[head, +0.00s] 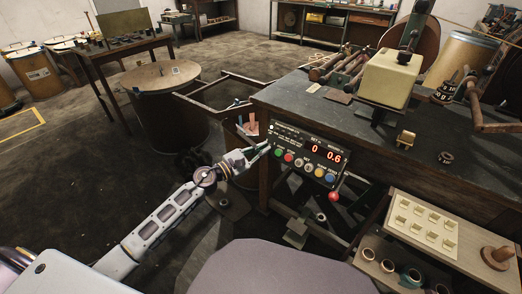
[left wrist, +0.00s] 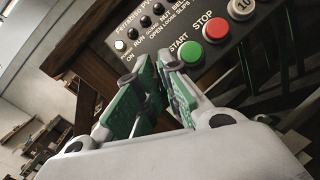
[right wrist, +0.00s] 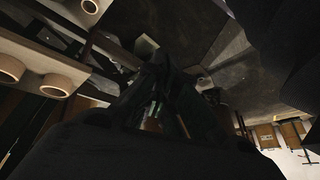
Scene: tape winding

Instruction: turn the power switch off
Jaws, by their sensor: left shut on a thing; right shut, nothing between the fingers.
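The control panel (head: 308,152) is on the front of the workbench, with a red digital display (head: 326,152). My left gripper (head: 266,148) is at the panel's left end. In the left wrist view its green-padded fingers (left wrist: 152,72) are closed together left of the green START button (left wrist: 187,54). They appear closed on the power switch, which they hide; its position cannot be read. A pale lamp (left wrist: 120,45) by the power label looks lit. My right gripper (right wrist: 158,75) is dark, shut and empty in the right wrist view, away from the panel; the head view does not show it.
The red STOP button (left wrist: 216,29) sits close to the START button. A red-knobbed lever (head: 334,196) hangs below the panel. A tray of pale blocks (head: 396,205) and a shelf of rings stand at the right. A round drum table (head: 150,78) is at the left.

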